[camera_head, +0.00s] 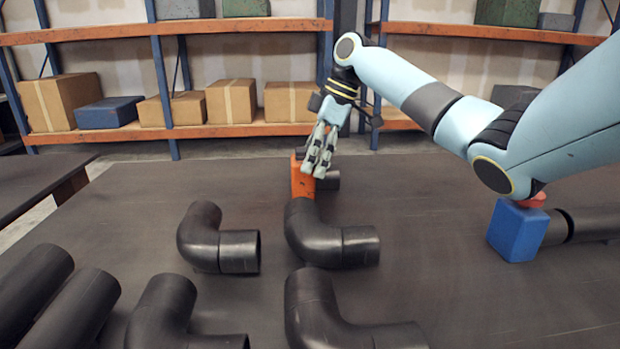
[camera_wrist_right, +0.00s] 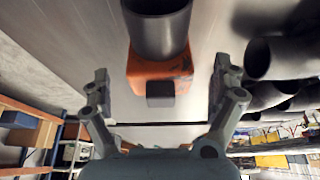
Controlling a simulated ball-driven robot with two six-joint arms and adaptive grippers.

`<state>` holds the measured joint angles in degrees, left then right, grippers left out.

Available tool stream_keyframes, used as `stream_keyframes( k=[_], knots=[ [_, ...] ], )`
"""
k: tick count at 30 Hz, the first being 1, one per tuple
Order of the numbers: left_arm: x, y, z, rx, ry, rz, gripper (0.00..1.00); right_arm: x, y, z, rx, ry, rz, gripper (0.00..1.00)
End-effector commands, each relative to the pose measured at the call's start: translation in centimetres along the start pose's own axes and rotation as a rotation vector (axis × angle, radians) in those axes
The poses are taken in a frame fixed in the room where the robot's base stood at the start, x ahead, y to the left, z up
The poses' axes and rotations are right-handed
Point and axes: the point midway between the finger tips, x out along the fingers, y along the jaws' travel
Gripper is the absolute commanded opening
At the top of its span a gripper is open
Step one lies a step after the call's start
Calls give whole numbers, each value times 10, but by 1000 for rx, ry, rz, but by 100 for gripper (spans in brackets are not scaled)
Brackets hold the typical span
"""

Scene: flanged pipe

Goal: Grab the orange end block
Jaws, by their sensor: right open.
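The orange end block (camera_head: 302,178) stands on the dark table, behind the middle black elbow pipe. My right gripper (camera_head: 318,168) is at the block from above and partly covers its right side in the head view. In the right wrist view the orange block (camera_wrist_right: 160,72) lies between the two spread fingers, with gaps on both sides. A black pipe (camera_wrist_right: 158,32) joins its one side and a short dark stub (camera_wrist_right: 160,94) sticks out of the other. My right gripper (camera_wrist_right: 163,98) is open and holds nothing. My left gripper is in neither view.
Several black elbow pipes (camera_head: 330,240) lie on the table in front of the block. A blue block (camera_head: 517,231) with a dark pipe (camera_head: 592,222) sits at the right. Shelves with boxes (camera_head: 231,101) stand behind the table. Bare table lies right of the elbows.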

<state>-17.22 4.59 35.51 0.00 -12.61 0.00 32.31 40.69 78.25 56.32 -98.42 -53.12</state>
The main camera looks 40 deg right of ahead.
Motion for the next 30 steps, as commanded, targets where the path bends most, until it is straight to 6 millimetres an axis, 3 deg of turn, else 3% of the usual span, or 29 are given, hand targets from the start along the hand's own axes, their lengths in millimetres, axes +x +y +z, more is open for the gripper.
stream_keyframes(
  k=[3, 9, 27, 30],
  knots=[
    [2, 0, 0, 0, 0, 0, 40, 14, 0, 1, 2, -2, -2, 94],
    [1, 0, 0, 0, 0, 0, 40, 14, 0, 1, 1, -2, 0, 94],
    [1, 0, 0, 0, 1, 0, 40, 13, 0, 1, 0, -2, 0, 16],
    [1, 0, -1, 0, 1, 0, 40, 11, 1, -1, -2, 2, 4, 9]
  ],
)
